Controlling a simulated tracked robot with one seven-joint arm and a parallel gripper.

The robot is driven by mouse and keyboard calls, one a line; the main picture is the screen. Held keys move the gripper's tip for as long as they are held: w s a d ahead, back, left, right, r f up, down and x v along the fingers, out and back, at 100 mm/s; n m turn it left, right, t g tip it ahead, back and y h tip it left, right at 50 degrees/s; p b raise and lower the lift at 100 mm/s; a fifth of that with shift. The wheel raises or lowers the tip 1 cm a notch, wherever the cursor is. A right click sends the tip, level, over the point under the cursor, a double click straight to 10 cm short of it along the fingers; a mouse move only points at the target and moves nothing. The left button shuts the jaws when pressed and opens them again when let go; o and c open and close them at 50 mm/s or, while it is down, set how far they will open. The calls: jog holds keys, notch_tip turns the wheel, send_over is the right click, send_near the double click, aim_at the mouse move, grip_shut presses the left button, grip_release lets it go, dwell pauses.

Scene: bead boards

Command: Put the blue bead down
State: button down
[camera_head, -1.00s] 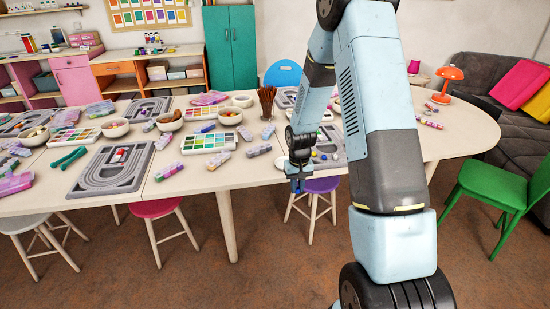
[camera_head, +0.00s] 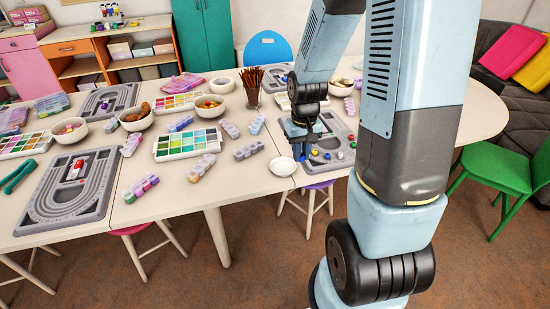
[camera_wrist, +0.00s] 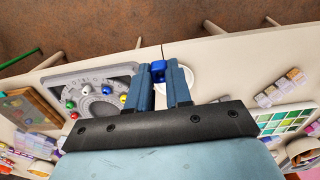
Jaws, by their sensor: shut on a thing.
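My gripper (camera_wrist: 158,84) is shut on the blue bead (camera_wrist: 158,66), which sits between its fingertips in the wrist view. In the head view my gripper (camera_head: 301,148) is over the table's front edge area, between a small white dish and a grey bead board. The white dish (camera_head: 283,166) lies to its lower left; in the wrist view the dish (camera_wrist: 185,80) is partly hidden behind the fingers. The grey bead board (camera_head: 347,133) holds several coloured beads. The board also shows in the wrist view (camera_wrist: 63,83). The bead's height above the table is hard to tell.
A colour palette (camera_head: 187,143) and purple bead boxes (camera_head: 249,149) lie to the left. A cup of brown sticks (camera_head: 252,90) stands behind. A second grey board (camera_head: 66,204) lies far left. Bare tabletop (camera_head: 225,190) shows along the front edge.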

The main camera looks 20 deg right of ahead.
jog(key=w+a+f, duration=0.2)
jog(key=w+f, duration=0.2)
jog(key=w, duration=0.5)
send_over(277, 165)
jog(key=f, duration=0.5)
jog(key=shift+s+d, duration=0.1)
jog(key=shift+s, duration=0.15)
jog(key=shift+w+f, duration=0.35)
jog(key=shift+f, duration=0.2)
notch_tip(277, 165, down, 2)
jog(key=shift+f, duration=0.15)
jog(key=shift+s+f, duration=0.15)
jog(key=shift+f, duration=0.1)
